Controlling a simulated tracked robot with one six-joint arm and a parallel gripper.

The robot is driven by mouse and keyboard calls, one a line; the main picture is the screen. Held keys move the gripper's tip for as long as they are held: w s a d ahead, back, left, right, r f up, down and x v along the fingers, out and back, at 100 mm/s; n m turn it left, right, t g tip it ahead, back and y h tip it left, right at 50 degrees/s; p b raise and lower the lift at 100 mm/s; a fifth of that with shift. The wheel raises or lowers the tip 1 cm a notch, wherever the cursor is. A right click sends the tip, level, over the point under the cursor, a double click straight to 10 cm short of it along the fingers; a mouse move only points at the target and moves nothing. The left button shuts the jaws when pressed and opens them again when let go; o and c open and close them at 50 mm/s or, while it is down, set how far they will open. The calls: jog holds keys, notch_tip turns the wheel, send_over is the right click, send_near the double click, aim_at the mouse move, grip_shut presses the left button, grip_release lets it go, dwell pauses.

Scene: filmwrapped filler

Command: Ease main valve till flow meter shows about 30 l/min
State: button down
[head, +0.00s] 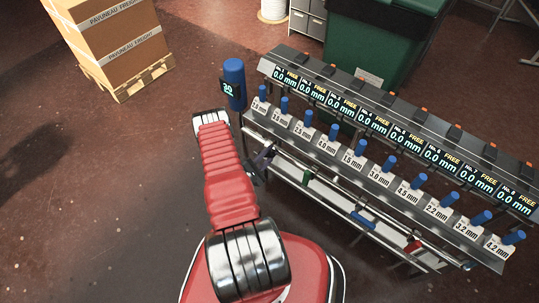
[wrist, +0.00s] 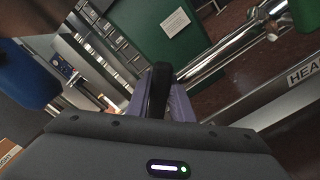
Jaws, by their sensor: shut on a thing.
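A blue upright cylinder (head: 235,72) stands at the left end of the rack and carries a small dark display (head: 228,87). Its digits seem to read 30, but they are tiny and the unit is not readable. My gripper (head: 262,163) is beside the rack's left end, below the cylinder. The handle lies near a shiny metal pipe (wrist: 232,50). Most of the handle and any valve body are hidden by my gripper.
The rack (head: 400,125) runs to the lower right, with a row of displays reading 0.0 mm, blue-topped pegs and labels. A green bin (head: 375,45) stands behind it. A carton (head: 105,35) sits on a pallet (head: 130,85) at upper left. The floor at left is clear.

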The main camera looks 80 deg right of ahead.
jog(key=c, duration=1.6)
grip_release()
jog(key=shift+o, duration=0.2)
jog(key=shift+w+a, duration=0.1)
jog(key=v, duration=1.3)
jog(key=shift+a, duration=0.25)
jog(key=shift+w, duration=0.1)
jog(key=shift+n, duration=0.3)
